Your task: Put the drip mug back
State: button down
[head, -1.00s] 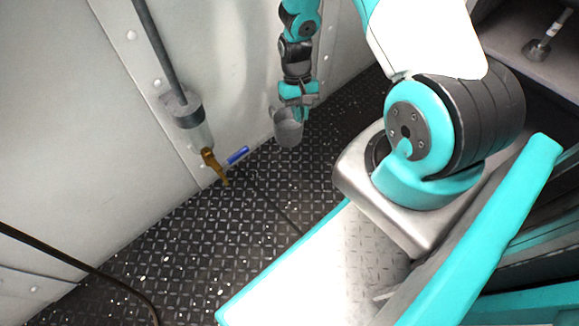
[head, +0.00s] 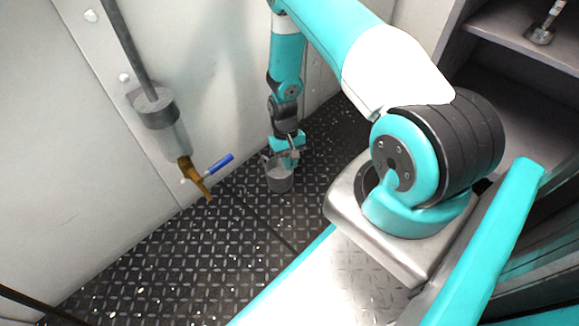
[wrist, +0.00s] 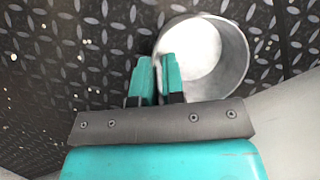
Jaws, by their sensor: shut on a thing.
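The drip mug (head: 279,180) is a grey metal cup, seen in the head view near the wall, right of the brass tap. My gripper (head: 284,156) is at the mug's near upper side and shut on it. In the wrist view the mug (wrist: 232,58) shows its open mouth and pale inside, which looks empty. My gripper's teal fingers (wrist: 157,78) are close together at the mug's left edge; the part they pinch is mostly hidden. The mug appears upright, over or on the deck; I cannot tell whether it touches.
A brass tap with a blue lever (head: 218,167) hangs from a pipe with a grey cylinder (head: 157,108) on the left wall. A dark hose (head: 38,306) lies at lower left. A grey shelf (head: 510,45) at upper right holds a metal item (head: 541,34). The studded deck (head: 170,255) below the tap is clear.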

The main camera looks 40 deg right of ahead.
jog(key=shift+f, duration=0.2)
jog(key=shift+f, duration=0.1)
jog(key=c, duration=1.2)
grip_release()
